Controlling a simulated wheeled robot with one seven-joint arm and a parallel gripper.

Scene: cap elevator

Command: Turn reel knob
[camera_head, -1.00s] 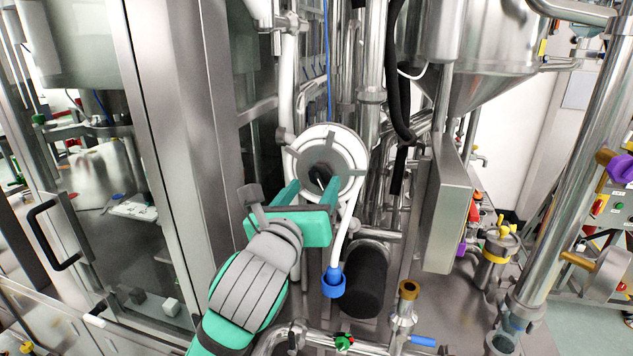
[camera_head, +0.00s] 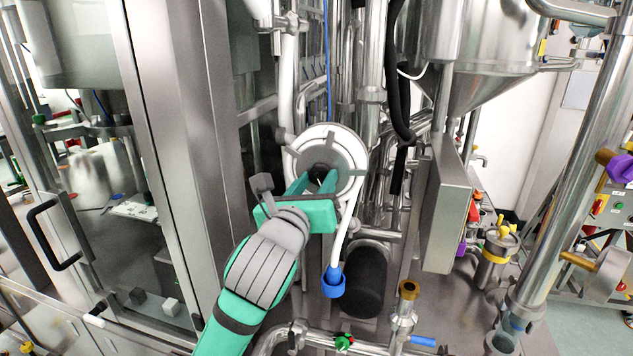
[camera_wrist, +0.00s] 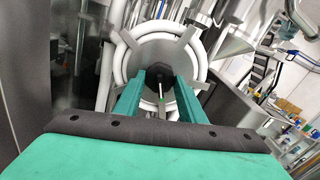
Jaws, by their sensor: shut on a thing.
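The hose reel is a round white and grey drum (camera_head: 350,153) in the middle of the head view, with white hose wound on it; it also fills the top of the wrist view (camera_wrist: 113,78). The dark reel knob (camera_head: 321,168) sits at its centre and shows between the fingers in the wrist view (camera_wrist: 164,71). My gripper (camera_head: 318,180) reaches up to the reel from below left. Its two green fingers (camera_wrist: 162,88) are shut on the knob, one on each side. The fingers partly hide the knob.
White hose hangs from the reel to a blue nozzle (camera_head: 333,282). A black cylinder (camera_head: 367,283) is below the reel. A steel cabinet frame (camera_head: 180,130) stands close on the left, and a grey metal box (camera_head: 446,200) with pipes on the right.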

